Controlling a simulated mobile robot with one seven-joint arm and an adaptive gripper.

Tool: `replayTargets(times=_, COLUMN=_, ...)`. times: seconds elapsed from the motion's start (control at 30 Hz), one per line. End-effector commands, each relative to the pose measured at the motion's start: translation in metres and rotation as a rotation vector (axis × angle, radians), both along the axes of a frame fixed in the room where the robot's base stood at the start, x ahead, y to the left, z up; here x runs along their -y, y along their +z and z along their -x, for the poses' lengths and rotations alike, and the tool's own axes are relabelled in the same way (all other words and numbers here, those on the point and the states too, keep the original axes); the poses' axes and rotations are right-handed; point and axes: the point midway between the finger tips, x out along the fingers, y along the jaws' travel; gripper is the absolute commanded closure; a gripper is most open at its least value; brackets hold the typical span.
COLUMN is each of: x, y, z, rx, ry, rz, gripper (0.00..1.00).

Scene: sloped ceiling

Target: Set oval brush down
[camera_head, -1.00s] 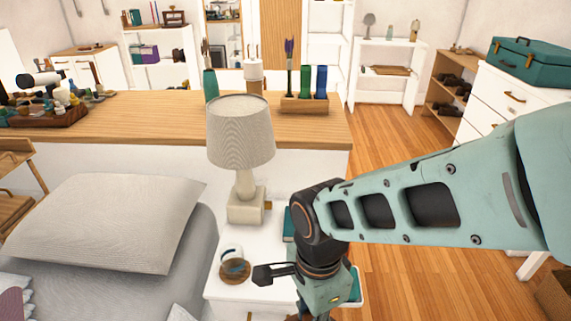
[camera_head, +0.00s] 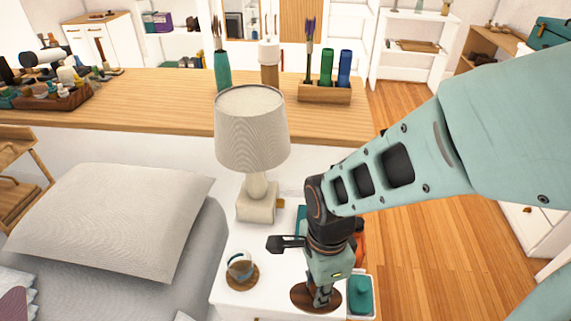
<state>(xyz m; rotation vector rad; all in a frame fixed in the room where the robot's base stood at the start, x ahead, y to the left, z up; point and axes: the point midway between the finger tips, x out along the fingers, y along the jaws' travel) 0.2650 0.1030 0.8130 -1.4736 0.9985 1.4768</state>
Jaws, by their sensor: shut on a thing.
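The oval brush (camera_head: 301,295) shows as a dark brown oval at the front of the white nightstand (camera_head: 235,299). My gripper (camera_head: 322,297) points down over its middle and is shut on it, hiding part of it. I cannot tell whether the brush touches the nightstand top or is held just above it.
A glass cup (camera_head: 240,266) on a round wooden coaster stands left of my gripper. A lamp (camera_head: 252,140) stands behind, and a white tray with a teal item (camera_head: 360,293) is close on the right. A bed with a pillow (camera_head: 115,220) is left.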

Motion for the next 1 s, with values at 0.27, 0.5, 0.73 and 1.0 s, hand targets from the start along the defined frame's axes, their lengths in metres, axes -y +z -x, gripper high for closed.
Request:
replayTargets(times=0.27, x=-0.003, y=0.001, z=-0.011, rx=-0.010, ry=0.008, rz=0.009, gripper=0.96)
replayTargets(times=0.5, x=-0.002, y=-0.004, z=-0.019, rx=-0.010, ry=0.005, rz=0.009, gripper=0.96)
replayTargets(times=0.73, x=-0.002, y=-0.030, z=-0.051, rx=-0.005, ry=0.002, rz=0.010, gripper=0.96)
replayTargets(times=1.0, x=-0.005, y=-0.070, z=-0.095, rx=-0.008, ry=0.003, rz=0.011, gripper=0.96)
